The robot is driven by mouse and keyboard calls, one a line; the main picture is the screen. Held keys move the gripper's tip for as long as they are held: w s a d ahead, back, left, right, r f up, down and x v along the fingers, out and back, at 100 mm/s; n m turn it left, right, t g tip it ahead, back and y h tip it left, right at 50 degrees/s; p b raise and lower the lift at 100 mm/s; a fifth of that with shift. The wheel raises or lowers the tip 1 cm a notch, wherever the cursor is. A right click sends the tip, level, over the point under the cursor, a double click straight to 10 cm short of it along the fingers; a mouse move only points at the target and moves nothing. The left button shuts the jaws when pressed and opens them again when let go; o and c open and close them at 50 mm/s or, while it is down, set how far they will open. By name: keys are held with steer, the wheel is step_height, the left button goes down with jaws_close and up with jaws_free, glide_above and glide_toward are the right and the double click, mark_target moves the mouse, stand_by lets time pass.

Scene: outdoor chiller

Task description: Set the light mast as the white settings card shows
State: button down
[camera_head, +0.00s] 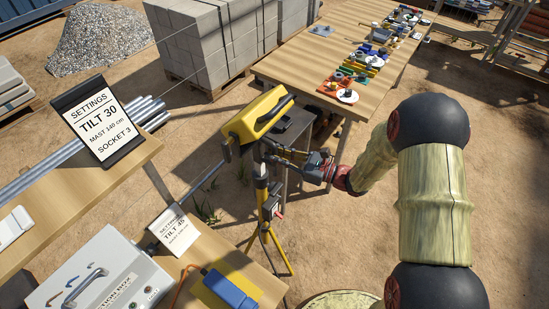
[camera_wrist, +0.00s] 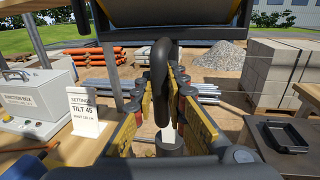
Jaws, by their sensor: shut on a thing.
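The light mast is a yellow lamp head (camera_head: 256,116) on a pole and a tripod with yellow legs (camera_head: 277,250). The head looks tilted. A red-tipped clamp lever (camera_head: 279,214) sits on the pole. My gripper (camera_head: 270,152) is at the lamp, just under its head. In the wrist view my gripper (camera_wrist: 163,115) is closed around a dark upright handle (camera_wrist: 160,70) below the head. A white settings card (camera_head: 102,120) on a black stand reads TILT 30, MAST 140 cm, SOCKET 3. A smaller white card (camera_head: 175,231) reads TILT 45; its smaller print is hard to read.
A grey box (camera_head: 110,275) with a handle stands on the near bench, beside a blue item (camera_head: 230,288) with an orange cord. A long wooden table (camera_head: 300,60) with many small items stands behind the mast. Grey blocks (camera_head: 215,40) stand at the back.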

mark_target(275, 147)
step_height(275, 147, up, 3)
steer(key=shift+r+p, duration=0.1)
steer(key=shift+p, duration=0.3)
steer(key=shift+f, duration=0.2)
steer(key=c, duration=1.8)
jaws_free()
steer(key=shift+d, duration=0.1)
steer(key=v, duration=1.2)
steer(key=shift+w+f, duration=0.1)
